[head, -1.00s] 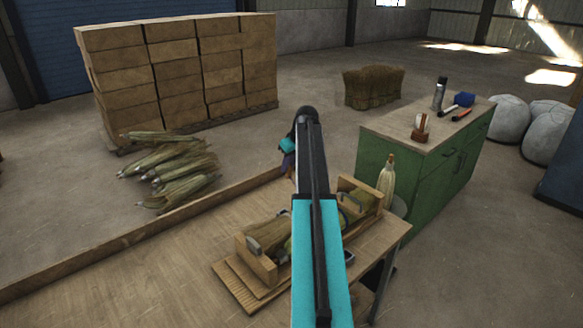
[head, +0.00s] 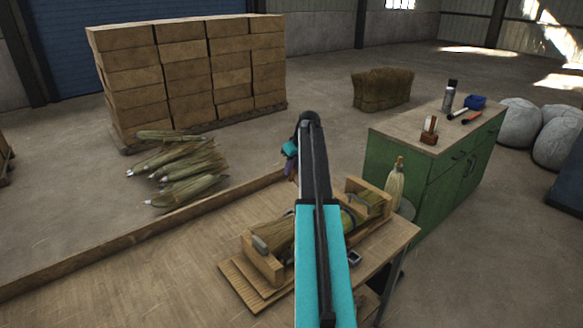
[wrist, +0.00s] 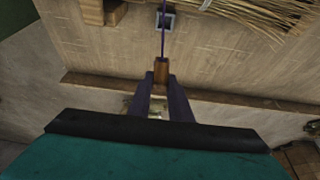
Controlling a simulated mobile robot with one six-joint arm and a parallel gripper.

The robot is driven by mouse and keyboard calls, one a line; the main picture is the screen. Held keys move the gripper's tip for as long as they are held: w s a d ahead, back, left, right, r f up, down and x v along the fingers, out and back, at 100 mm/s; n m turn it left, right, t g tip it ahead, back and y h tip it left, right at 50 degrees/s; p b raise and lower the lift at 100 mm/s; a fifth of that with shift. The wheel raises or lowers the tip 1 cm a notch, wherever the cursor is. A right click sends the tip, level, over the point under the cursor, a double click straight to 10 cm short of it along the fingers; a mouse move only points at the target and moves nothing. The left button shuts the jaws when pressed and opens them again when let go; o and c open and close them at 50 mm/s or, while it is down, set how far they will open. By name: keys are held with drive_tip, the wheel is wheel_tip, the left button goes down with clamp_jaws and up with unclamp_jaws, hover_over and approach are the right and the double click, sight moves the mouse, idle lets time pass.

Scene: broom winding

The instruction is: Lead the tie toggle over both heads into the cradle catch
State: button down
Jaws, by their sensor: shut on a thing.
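The wooden cradle (head: 262,266) lies on the work table, partly hidden behind my arm. In the wrist view, my gripper (wrist: 160,90) is shut on a small brown wooden toggle (wrist: 161,71). A thin purple cord (wrist: 163,42) runs straight from the toggle to a grey square fitting (wrist: 165,21) on the table. I cannot tell whether this fitting is the catch. In the head view, my gripper (head: 290,164) is small, beyond the cradle, and its toggle is not discernible.
A green cabinet (head: 398,165) stands to the right, with a standing pale broom (head: 395,190) beside it. A low wooden edge (head: 150,222) runs along the far side. The table's left part is bare.

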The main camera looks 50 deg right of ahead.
drive_tip(key=shift+f+b, duration=4.05)
drive_tip(key=shift+f, duration=5.3)
drive_tip(key=shift+s+f, duration=0.1)
drive_tip(key=shift+f, duration=0.05)
drive_tip(key=c, duration=1.5)
unclamp_jaws()
drive_tip(key=shift+c, duration=0.2)
drive_tip(key=shift+r, duration=0.2)
drive_tip(key=b+v, duration=0.3)
drive_tip(key=v, duration=1)
drive_tip(key=shift+s+r, duration=0.15)
drive_tip(key=shift+r, duration=0.1)
drive_tip(key=shift+a, duration=0.1)
